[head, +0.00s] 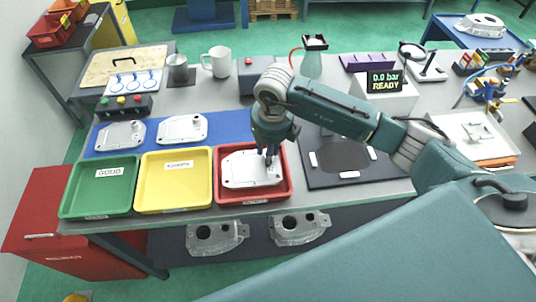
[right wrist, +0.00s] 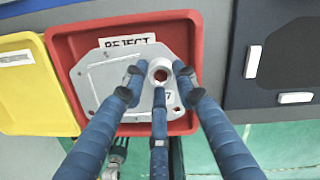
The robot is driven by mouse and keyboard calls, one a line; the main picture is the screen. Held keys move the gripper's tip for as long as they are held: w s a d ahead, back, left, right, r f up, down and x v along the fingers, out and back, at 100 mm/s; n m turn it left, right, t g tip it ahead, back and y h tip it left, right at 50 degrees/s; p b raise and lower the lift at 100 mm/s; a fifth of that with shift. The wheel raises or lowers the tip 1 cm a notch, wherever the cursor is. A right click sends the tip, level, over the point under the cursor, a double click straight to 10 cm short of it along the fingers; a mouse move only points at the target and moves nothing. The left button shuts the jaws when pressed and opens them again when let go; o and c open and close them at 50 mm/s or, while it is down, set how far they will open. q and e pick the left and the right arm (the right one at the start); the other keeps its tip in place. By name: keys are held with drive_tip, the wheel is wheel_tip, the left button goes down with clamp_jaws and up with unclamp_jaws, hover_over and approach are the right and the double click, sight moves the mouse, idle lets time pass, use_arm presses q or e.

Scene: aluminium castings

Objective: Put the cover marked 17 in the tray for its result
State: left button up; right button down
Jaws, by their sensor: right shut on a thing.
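The cover (head: 238,170) is a flat light-grey casting over the red tray (head: 218,182), within its walls. In the right wrist view the cover (right wrist: 105,78) partly hides the tray's REJECT label, and a digit 7 shows near a finger; the rest of the number is hidden. My right gripper (head: 270,158) is shut on the cover's round raised boss, as its fingers (right wrist: 160,82) show. I cannot tell whether the cover rests on the tray floor. The green tray (head: 70,190), labelled GOOD, and the yellow tray (head: 145,188) look empty. My left gripper is not in view.
Two other covers (head: 120,136) (head: 182,129) lie on a blue mat (head: 222,124) behind the trays. A dark plate (head: 318,178) with white pads lies right of the red tray. A display (head: 384,82) reads 0.0 bar READY. Two housings (head: 217,237) (head: 298,229) sit below the table.

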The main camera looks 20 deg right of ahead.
wheel_tip(320, 180, down, 2)
drive_tip(key=shift+f, duration=0.2)
drive_tip(key=shift+f, duration=0.1)
drive_tip(key=c, duration=1.4)
unclamp_jaws()
drive_tip(key=shift+o, duration=0.2)
